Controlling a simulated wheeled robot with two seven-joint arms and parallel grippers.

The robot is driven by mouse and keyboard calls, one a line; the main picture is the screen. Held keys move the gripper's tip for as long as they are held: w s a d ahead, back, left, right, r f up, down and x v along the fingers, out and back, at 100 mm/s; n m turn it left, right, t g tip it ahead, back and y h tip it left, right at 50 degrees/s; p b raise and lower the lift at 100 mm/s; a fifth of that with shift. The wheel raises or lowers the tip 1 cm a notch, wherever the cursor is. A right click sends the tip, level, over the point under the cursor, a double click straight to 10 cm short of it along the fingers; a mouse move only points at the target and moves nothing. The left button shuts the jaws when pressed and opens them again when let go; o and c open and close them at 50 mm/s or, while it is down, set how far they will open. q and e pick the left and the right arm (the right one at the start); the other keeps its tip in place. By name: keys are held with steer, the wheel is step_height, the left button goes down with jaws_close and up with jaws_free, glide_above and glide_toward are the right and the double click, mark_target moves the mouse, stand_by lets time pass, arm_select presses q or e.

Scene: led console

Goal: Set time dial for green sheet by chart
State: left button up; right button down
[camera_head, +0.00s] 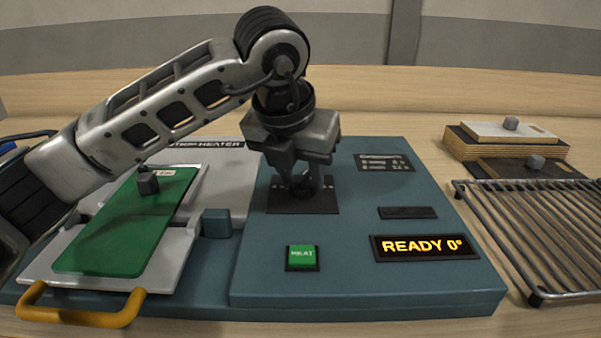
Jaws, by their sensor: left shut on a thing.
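The blue console (370,290) stands on the table in front of me. My left gripper (307,190) points down over the dark dial plate (302,205) and is shut on the time dial, which the fingers mostly hide. The green sheet (125,227) lies on the light heater plate at the left, with a small grey knob on it. The chart (384,162) is a dark panel at the console's upper right; its text is too small to read. The display (425,247) reads "READY 0°". A green button (302,256) sits below the dial. My right gripper is not in view.
A wire rack (540,235) stands to the right of the console. Behind it are stacked boards (510,135) with small grey knobs. A yellow handle (82,308) sticks out at the front left. My left arm crosses above the heater.

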arm_select(q)
steer(key=shift+r, duration=0.1)
steer(key=o, duration=1)
steer(key=v, duration=1.6)
